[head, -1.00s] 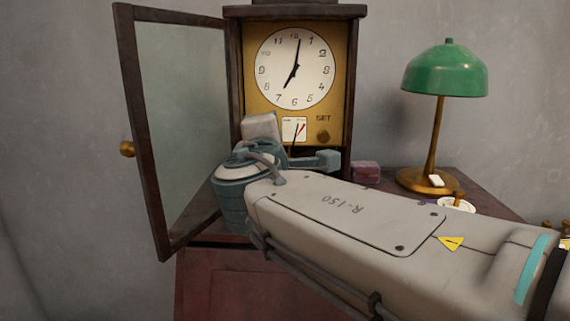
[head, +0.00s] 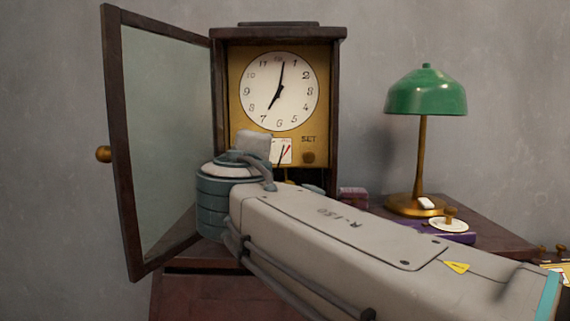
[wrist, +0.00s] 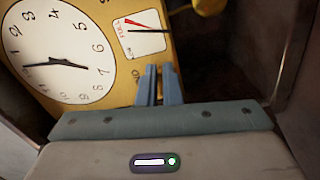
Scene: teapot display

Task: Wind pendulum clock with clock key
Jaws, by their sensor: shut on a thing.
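The pendulum clock (head: 325,110) stands on a dark cabinet with its glass door (head: 165,140) swung open to the left. Its white dial (head: 262,100) shows about seven. The gauge also shows in the wrist view (wrist: 140,45). My gripper (wrist: 158,72) is shut, its fingertips close to the clock's front beside the gauge. In the head view my arm hides the fingers.
A green lamp (head: 425,95) stands on the cabinet to the right. Near it are a white dish with a brass knob (head: 449,220), a purple item (head: 450,237) and a small pinkish box (head: 353,196). The open door bounds the left side.

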